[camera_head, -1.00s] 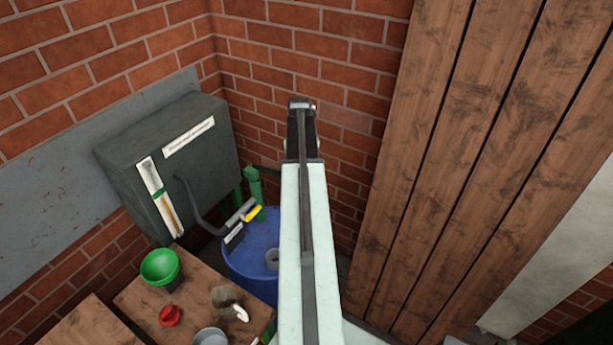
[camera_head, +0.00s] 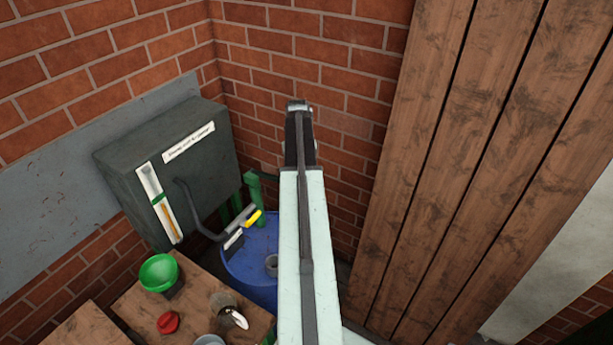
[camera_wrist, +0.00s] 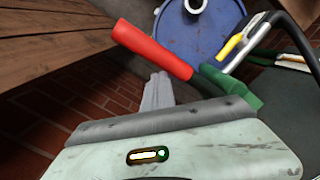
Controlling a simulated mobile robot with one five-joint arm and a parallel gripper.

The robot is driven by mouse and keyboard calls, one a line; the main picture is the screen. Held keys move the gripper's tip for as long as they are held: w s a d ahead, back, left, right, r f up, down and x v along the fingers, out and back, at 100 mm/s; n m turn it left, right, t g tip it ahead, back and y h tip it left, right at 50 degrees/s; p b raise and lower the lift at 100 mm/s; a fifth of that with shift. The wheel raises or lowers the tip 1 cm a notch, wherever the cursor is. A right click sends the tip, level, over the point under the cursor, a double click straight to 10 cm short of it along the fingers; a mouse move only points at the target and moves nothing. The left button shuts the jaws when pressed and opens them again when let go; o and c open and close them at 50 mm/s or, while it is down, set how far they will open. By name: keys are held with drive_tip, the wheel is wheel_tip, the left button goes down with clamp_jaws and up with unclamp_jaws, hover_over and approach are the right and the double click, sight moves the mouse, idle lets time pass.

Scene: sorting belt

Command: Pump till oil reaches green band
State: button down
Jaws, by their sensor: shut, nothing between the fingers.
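The dark tank (camera_head: 168,160) on the wall carries a sight gauge (camera_head: 160,205) with a green mark near its middle. An amber column shows below the mark; its exact top is too small to tell. The green hand pump (camera_head: 254,188) stands on the blue drum (camera_head: 240,255). In the wrist view the pump's red lever grip (camera_wrist: 150,48) slants above my gripper (camera_wrist: 158,80), beside the green pump part (camera_wrist: 235,92). My gripper is shut and empty, near the red grip; I cannot tell if they touch. In the head view my arm hides the grip and my fingers.
A wooden table (camera_head: 140,305) holds a green funnel (camera_head: 159,272), a red cap (camera_head: 168,322) and metal cans. A black hose (camera_head: 193,213) runs from the tank towards the drum. Brick walls close the corner; wooden planks (camera_head: 445,170) stand on the right.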

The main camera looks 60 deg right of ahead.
wheel_tip(320, 180, up, 8)
drive_tip(key=p, duration=0.7)
drive_tip(key=shift+w+d+p, duration=0.25)
drive_tip(key=shift+p, duration=0.15)
drive_tip(key=shift+f, duration=0.15)
